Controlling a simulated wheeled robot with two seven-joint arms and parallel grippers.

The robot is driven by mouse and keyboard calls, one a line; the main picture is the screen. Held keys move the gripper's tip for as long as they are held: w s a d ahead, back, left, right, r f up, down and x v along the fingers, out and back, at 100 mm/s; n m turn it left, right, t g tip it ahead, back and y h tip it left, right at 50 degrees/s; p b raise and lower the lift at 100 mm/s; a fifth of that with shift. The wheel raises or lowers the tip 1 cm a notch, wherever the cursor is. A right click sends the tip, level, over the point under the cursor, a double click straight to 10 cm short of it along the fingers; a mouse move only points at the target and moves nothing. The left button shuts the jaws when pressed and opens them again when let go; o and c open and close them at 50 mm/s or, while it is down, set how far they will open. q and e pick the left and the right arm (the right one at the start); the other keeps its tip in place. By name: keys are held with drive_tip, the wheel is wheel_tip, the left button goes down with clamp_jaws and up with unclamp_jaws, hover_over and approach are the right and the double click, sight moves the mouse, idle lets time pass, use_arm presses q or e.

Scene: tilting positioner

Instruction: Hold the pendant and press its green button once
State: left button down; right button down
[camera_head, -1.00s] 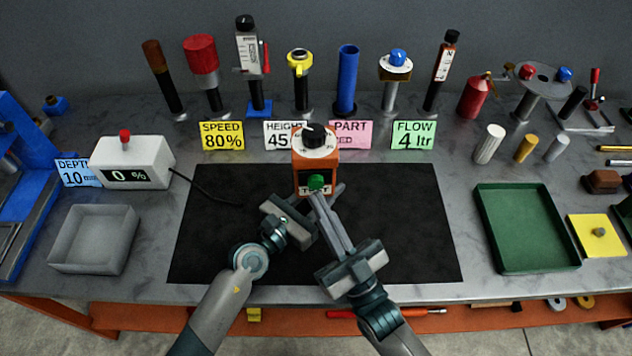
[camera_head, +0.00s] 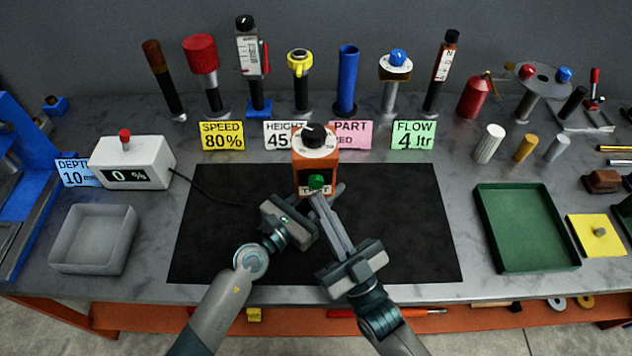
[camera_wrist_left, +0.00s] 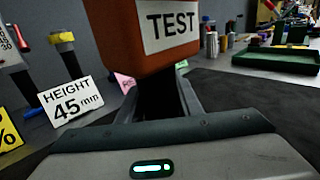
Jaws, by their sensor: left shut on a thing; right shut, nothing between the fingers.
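The pendant (camera_head: 302,181) is an orange box with a black-and-white dial on top, a green button (camera_head: 316,181) on its front and a TEST label, which also shows in the left wrist view (camera_wrist_left: 170,25). My left gripper (camera_head: 307,206) is shut on the pendant from below and holds it upright over the black mat. In the left wrist view its fingers run up to the pendant's underside. My right gripper (camera_head: 316,196) is shut and empty, its fingertips just below and in front of the green button. I cannot tell whether they touch it.
The black mat (camera_head: 400,220) is clear to the right. A white box reading 0 % (camera_head: 125,162) stands at left, with a black cable running toward the mat. A grey tray (camera_head: 60,252) and a green tray (camera_head: 575,264) flank the mat. Labelled cards and several upright tools line the back.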

drive_tip(key=shift+w, duration=1)
idle(1.3)
drive_tip(key=shift+s, duration=1)
drive_tip(key=shift+s, duration=0.1)
drive_tip(key=shift+s+d, duration=0.15)
drive_tip(key=shift+s, duration=2.25)
use_arm(q)
drive_tip(key=c, duration=1.2)
unclamp_jaws()
drive_tip(key=shift+f, duration=0.1)
